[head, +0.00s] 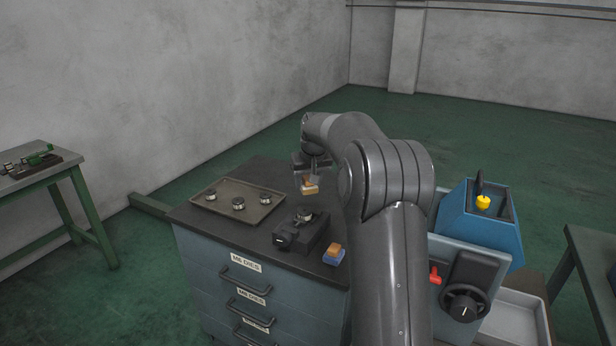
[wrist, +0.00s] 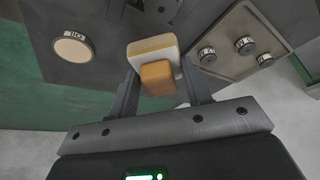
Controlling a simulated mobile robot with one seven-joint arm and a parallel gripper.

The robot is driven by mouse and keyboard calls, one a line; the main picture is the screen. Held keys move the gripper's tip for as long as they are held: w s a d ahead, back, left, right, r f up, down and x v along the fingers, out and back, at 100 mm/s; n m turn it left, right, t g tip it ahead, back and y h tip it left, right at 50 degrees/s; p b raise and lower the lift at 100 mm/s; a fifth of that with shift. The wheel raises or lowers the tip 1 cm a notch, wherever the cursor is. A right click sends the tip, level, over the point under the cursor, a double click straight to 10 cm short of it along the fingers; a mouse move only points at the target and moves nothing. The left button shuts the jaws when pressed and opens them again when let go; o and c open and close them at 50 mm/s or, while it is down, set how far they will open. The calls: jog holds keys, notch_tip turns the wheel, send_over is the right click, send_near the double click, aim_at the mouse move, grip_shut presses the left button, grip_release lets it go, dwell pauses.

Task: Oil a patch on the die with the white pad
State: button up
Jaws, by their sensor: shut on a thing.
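My gripper (head: 309,182) is shut on the orange grip of the white pad (wrist: 143,47) and holds it above the cabinet top. The pad also shows in the head view (head: 310,189). In the wrist view the white pad body sits beyond the orange grip (wrist: 157,77); its far face is hidden. A die (head: 305,214) with a metal rim sits in a dark block-like holder (head: 301,234), in front of and below my gripper. A round pot (wrist: 73,50) with a pale top and a label like upside-down "OIL" stands to the left in the wrist view; my arm seems to hide it in the head view.
A tray (head: 222,186) with three dies lies at the left on the cabinet (head: 245,270). A blue pad with an orange grip (head: 334,254) lies at the front edge, right of the holder. A blue machine (head: 478,225) stands to the right.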

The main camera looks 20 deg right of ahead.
aim_at(307, 208)
notch_tip(307, 208, down, 6)
jog(key=shift+r, duration=0.1)
jog(key=shift+s+a+f, duration=0.3)
jog(key=shift+s+a, duration=1)
jog(key=shift+a, duration=0.1)
jog(key=shift+w+d, duration=1.05)
jog(key=shift+d, duration=0.15)
jog(key=r, duration=0.2)
jog(key=shift+w+d+r, duration=0.2)
jog(key=shift+w+r, duration=0.05)
jog(key=shift+r, duration=2.9)
